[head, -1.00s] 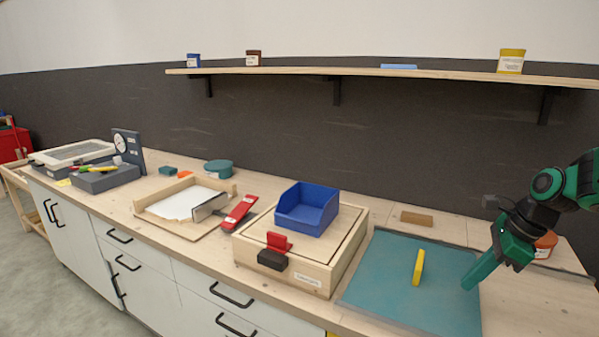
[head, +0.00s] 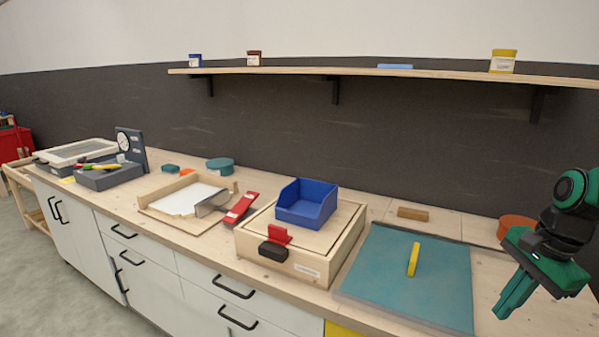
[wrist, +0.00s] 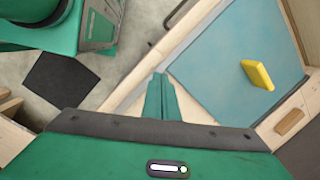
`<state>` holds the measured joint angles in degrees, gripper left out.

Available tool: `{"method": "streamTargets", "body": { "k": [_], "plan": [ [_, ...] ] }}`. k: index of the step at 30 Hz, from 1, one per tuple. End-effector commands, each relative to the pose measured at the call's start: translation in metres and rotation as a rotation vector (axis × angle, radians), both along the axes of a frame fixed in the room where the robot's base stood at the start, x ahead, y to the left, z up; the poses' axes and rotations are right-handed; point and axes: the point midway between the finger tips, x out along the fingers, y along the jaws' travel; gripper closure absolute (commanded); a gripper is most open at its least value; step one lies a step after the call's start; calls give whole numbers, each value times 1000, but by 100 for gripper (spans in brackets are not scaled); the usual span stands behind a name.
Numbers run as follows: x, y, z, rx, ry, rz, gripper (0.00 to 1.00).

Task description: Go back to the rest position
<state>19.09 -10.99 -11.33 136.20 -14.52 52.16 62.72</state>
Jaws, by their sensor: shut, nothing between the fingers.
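My gripper (head: 512,294) is at the right of the head view, above the right end of the bench. Its green fingers are together with nothing between them. They also show in the wrist view (wrist: 161,96), pointing toward the bench's front edge. A yellow block (head: 413,259) lies on the teal mat (head: 375,272), left of my gripper and apart from it. The block (wrist: 257,75) and the mat (wrist: 215,70) also show in the wrist view.
A wooden box (head: 330,262) bears a blue bin (head: 306,203) left of the mat. A wooden block (head: 412,214) and an orange round container (head: 516,226) sit behind. A shelf (head: 440,73) with small jars runs along the wall. Floor (wrist: 150,30) shows beyond the bench edge.

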Motion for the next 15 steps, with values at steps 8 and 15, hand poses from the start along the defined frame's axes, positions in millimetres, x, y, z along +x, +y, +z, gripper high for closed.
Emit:
{"method": "streamTargets", "body": {
  "k": [8, 15],
  "plan": [
    [-77, -4, 4, -125, 7, 462, 100],
    [-127, -7, 2, -170, 27, 766, 100]
  ]
}}
